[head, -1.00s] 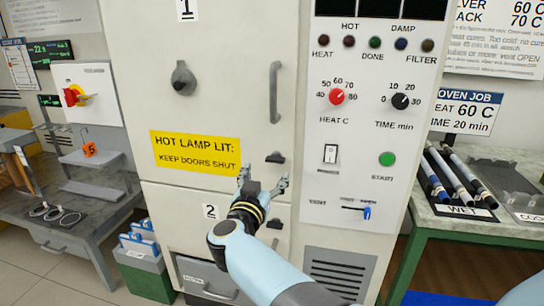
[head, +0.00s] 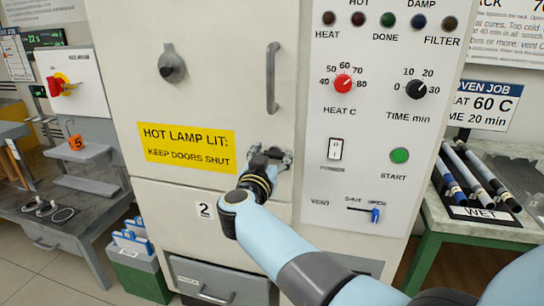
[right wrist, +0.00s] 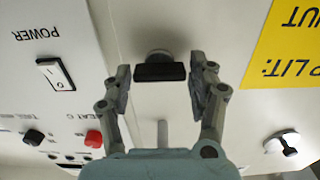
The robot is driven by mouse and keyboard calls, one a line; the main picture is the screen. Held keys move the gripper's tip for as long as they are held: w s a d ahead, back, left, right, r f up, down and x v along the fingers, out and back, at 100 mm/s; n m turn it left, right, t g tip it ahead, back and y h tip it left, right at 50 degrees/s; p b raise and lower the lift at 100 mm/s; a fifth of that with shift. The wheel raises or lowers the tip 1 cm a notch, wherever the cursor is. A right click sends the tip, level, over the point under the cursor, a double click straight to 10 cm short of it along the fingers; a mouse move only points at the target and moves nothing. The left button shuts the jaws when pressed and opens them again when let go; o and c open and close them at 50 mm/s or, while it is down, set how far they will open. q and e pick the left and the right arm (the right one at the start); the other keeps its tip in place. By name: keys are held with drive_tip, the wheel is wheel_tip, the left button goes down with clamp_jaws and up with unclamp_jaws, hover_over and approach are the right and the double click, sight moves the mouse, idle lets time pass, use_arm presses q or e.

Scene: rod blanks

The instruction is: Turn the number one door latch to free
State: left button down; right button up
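The number one door (head: 215,95) is the cream upper oven door and looks closed. Its latch (right wrist: 160,72) is a short black bar on a round grey base, low on the door. In the right wrist view the bar lies across the picture between the two fingertips. My right gripper (right wrist: 160,83) is open, one finger at each end of the bar; I cannot tell whether they touch it. In the head view my right gripper (head: 270,156) covers the latch beside the yellow sign. My left gripper is not in view.
A vertical door handle (head: 272,78) is above the latch, and a grey round knob (head: 172,66) is at upper left. The control panel (head: 375,130) with dials and power switch is to the right. Rods lie on a bench (head: 432,222) at far right.

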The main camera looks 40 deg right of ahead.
drive_tip(key=c, duration=0.7)
drive_tip(key=shift+c, duration=0.2)
drive_tip(key=shift+m, duration=0.3)
drive_tip(key=shift+m+p, duration=0.45)
drive_tip(key=shift+m, duration=0.55)
drive_tip(key=m, duration=0.4)
drive_tip(key=shift+s+d+f+m, duration=0.1)
drive_tip(key=shift+s+m, duration=0.05)
drive_tip(key=shift+m, duration=0.15)
drive_tip(key=m, duration=0.5)
drive_tip(key=shift+f+b, duration=0.15)
drive_tip(key=shift+b, duration=0.15)
drive_tip(key=m+b, duration=0.1)
drive_tip(key=m, duration=0.4)
drive_tip(key=shift+b, duration=0.35)
drive_tip(key=shift+m, duration=0.5)
